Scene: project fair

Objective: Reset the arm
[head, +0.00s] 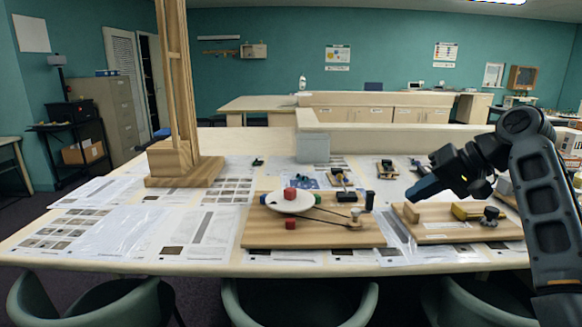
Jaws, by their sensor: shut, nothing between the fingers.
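My gripper (421,191) is shut and empty. It hangs in the air above the right part of the table (210,262), pointing left and slightly down. My black arm (545,185) comes in from the right edge, bends at the top and reaches left. The gripper appears over the gap between two wooden boards, and its exact height above them is hard to tell.
A tall wooden stand (180,165) rises at left. Chairs (90,303) line the front edge.

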